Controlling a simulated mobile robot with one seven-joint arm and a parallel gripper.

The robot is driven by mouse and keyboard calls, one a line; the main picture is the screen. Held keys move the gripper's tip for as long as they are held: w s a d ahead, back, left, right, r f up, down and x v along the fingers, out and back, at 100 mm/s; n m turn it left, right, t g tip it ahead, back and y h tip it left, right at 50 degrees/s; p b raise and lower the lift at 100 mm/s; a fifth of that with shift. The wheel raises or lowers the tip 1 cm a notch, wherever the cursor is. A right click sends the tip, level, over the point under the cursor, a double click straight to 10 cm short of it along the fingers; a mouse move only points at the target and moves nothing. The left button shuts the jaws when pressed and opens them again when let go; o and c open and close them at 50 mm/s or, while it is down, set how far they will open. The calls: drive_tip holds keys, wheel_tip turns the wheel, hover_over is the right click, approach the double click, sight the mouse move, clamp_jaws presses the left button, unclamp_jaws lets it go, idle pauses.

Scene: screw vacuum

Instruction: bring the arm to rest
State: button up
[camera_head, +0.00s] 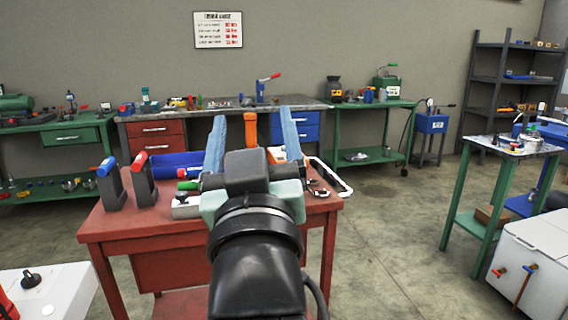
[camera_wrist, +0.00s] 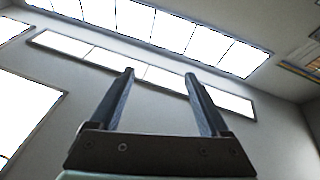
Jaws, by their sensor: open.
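My gripper (camera_head: 254,133) is raised in front of the red table (camera_head: 120,222) in the head view, with its two blue-grey fingers spread apart and nothing between them. In the wrist view my gripper (camera_wrist: 160,82) is also open and empty, and it points up toward the bright windows and the ceiling. My arm and gripper hide the middle of the red table's top.
On the red table stand two dark holders, one with a blue top (camera_head: 110,183) and one with a red top (camera_head: 143,180). A white cabinet (camera_head: 535,262) stands at right. Concrete floor (camera_head: 385,235) lies clear between.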

drive_tip(key=s+d+r+m+t+h+p, duration=0.1)
drive_tip(key=s+d+r+m+t+p, duration=0.15)
drive_tip(key=s+r, duration=0.45)
drive_tip(key=s+d+r+m+t+h+p, duration=0.1)
drive_tip(key=s+r+t, duration=0.2)
drive_tip(key=s+r, duration=0.35)
wheel_tip(320, 180, up, 24)
drive_tip(key=w+p, duration=0.1)
drive_tip(key=p, duration=2.3)
drive_tip(key=shift+r, duration=0.25)
